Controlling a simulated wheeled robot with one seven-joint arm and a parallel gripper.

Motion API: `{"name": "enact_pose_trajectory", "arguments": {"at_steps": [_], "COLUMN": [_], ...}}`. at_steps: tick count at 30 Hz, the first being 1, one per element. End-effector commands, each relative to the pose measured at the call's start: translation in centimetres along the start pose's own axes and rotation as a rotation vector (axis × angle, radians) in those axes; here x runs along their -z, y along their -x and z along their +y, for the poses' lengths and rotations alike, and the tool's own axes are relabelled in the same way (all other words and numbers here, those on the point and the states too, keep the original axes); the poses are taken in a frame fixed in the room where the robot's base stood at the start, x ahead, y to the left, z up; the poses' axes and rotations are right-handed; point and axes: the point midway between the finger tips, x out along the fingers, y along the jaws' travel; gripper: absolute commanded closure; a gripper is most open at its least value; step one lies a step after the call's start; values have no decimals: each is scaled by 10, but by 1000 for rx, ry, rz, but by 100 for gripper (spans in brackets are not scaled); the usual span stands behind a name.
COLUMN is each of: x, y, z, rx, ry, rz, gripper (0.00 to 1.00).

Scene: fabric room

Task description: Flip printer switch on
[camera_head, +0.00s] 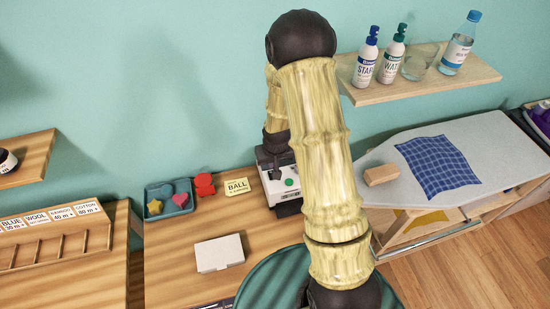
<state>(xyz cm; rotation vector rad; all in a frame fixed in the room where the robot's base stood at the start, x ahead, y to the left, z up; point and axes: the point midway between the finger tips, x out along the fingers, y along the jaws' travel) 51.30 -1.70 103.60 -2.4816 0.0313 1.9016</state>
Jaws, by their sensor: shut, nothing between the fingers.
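The printer (274,187), a small white and dark device with a round green spot on its front, stands on the wooden table at the back, partly hidden behind my arm. I cannot make out its switch for certain. My forearm comes down behind my upper arm, and my dark gripper (270,165) is at the top of the printer, pointing down. It is shut and empty. Its fingertips are small and partly hidden, so I cannot tell whether they touch the printer.
A teal tray (154,216) with shapes, a red object (204,185), a yellow "BALL" card (237,187) and a white box (219,253) lie left of the printer. An ironing board (495,150) with blue cloth stands right. A shelf (440,85) holds bottles above.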

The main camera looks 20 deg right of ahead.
Motion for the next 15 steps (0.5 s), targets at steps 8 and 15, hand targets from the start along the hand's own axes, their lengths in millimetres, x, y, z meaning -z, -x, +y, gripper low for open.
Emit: {"name": "enact_pose_trajectory", "arguments": {"at_steps": [8, 15], "x": [-7, -13], "y": [33, 60], "z": [-2, -3], "rx": [1, 2], "ry": [3, 6], "rz": [4, 3], "gripper": [100, 100]}}
